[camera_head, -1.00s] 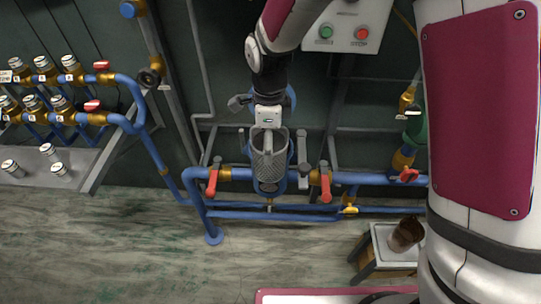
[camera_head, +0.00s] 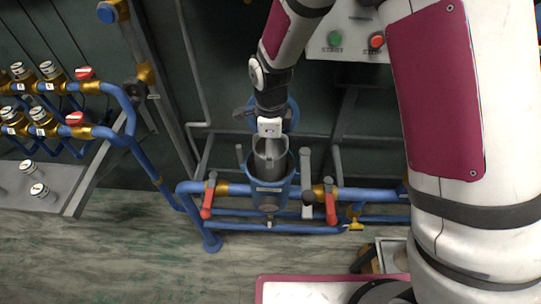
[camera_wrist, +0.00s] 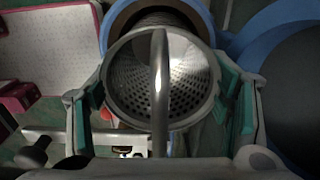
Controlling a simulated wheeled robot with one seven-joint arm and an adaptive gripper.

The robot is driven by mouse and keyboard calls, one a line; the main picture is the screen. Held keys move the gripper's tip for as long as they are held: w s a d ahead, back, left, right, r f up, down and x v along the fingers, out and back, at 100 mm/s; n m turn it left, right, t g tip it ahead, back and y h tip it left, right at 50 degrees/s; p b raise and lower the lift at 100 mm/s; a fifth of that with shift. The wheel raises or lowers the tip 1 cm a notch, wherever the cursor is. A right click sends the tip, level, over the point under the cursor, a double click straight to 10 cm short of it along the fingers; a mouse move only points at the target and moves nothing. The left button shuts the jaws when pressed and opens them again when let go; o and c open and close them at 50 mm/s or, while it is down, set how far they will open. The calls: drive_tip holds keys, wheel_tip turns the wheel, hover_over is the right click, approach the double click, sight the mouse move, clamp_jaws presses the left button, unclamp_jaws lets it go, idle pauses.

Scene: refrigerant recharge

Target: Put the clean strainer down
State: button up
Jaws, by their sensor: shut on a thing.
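The clean strainer (camera_head: 270,158) is a grey perforated metal basket with a bail handle. In the wrist view the strainer (camera_wrist: 185,62) shows its open round mouth, with the handle across it. My gripper (camera_head: 270,140) is shut on the strainer from above; its teal pads stand on both sides in the wrist view. The strainer is upright, and its lower part is hidden inside the blue cylindrical housing (camera_head: 269,195) on the pipe. Whether it touches the bottom of the housing cannot be seen.
Red-handled valves (camera_head: 331,207) flank the housing on the blue pipe. A lid-like blue round part (camera_head: 290,112) stands behind my gripper. A start/stop panel (camera_head: 355,40) is on the wall. A small stand (camera_head: 390,255) is at right, partly hidden by my arm.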

drive_tip(key=shift+f, duration=1.7)
drive_tip(key=shift+f, duration=0.6)
drive_tip(key=o, duration=1.4)
wheel_tip(320, 180, up, 13)
drive_tip(key=shift+r, duration=0.15)
drive_tip(key=shift+d+r, duration=0.1)
